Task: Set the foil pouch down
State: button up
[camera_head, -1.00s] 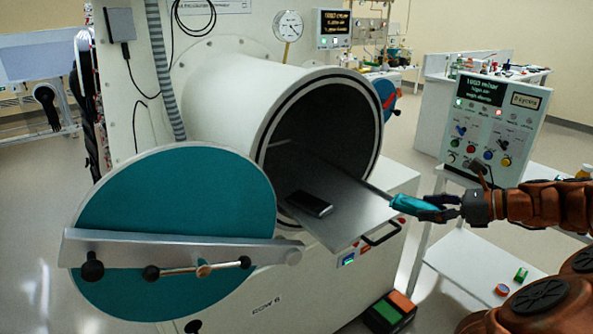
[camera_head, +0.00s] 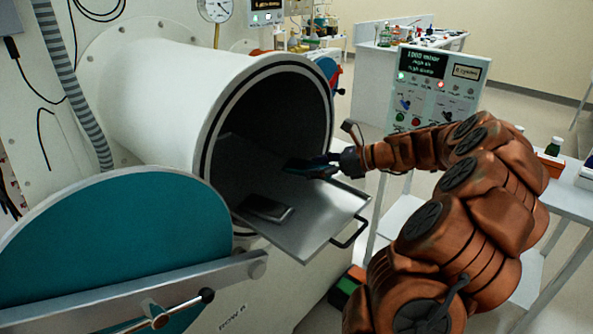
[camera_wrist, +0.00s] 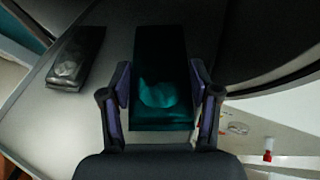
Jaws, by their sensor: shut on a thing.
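The foil pouch (camera_wrist: 160,95) is a dark teal, flat packet. In the wrist view my gripper (camera_wrist: 161,80) is shut on it, one finger along each side. In the head view the pouch (camera_head: 300,168) shows small and dark at the end of my gripper (camera_head: 318,165), at the mouth of the round chamber. It appears over the far right part of the metal tray (camera_head: 325,215). The gap between pouch and tray cannot be told.
A flat black packet (camera_head: 267,209) lies on the tray, left of the pouch; it also shows in the wrist view (camera_wrist: 77,58). The chamber's rim (camera_head: 210,135) surrounds the tray's inner part. The teal door (camera_head: 100,240) stands open at left. The tray's front is clear.

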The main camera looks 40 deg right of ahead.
aim_at(299, 181)
jog(key=w+a, duration=0.1)
jog(key=w, duration=0.2)
jog(key=w+a+p, duration=0.1)
jog(key=w, duration=0.1)
jog(key=shift+a+f, duration=0.25)
jog(key=shift+a, duration=0.05)
jog(key=shift+f+p, duration=0.4)
jog(key=shift+f, duration=1.35)
jog(key=shift+f, duration=0.15)
jog(key=o, duration=1.3)
jog(key=shift+o, duration=0.2)
